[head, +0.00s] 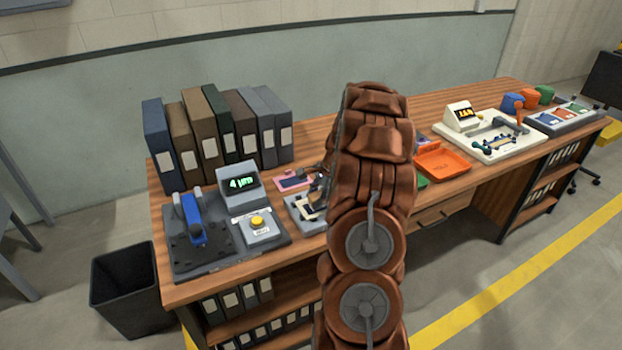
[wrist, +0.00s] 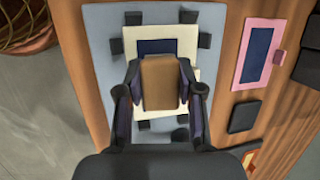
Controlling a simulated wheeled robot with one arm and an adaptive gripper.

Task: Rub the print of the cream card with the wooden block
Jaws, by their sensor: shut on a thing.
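In the wrist view my gripper (wrist: 160,92) is shut on the wooden block (wrist: 159,82), a brown block between its two fingers. The block is over the cream card (wrist: 188,45), which lies on a grey board (wrist: 103,22) with dark clips around it. A dark blue print (wrist: 157,47) shows on the card just beyond the block; the block hides part of the card. I cannot tell whether the block touches the card. In the head view my arm hides most of this spot, and the grey board (head: 300,222) shows only partly.
A pink card with a dark blue panel (wrist: 257,55) and a black pad (wrist: 244,117) lie right of the board. In the head view a grey machine with a screen (head: 240,184) stands left, binders (head: 212,135) behind, and an orange tray (head: 443,164) right.

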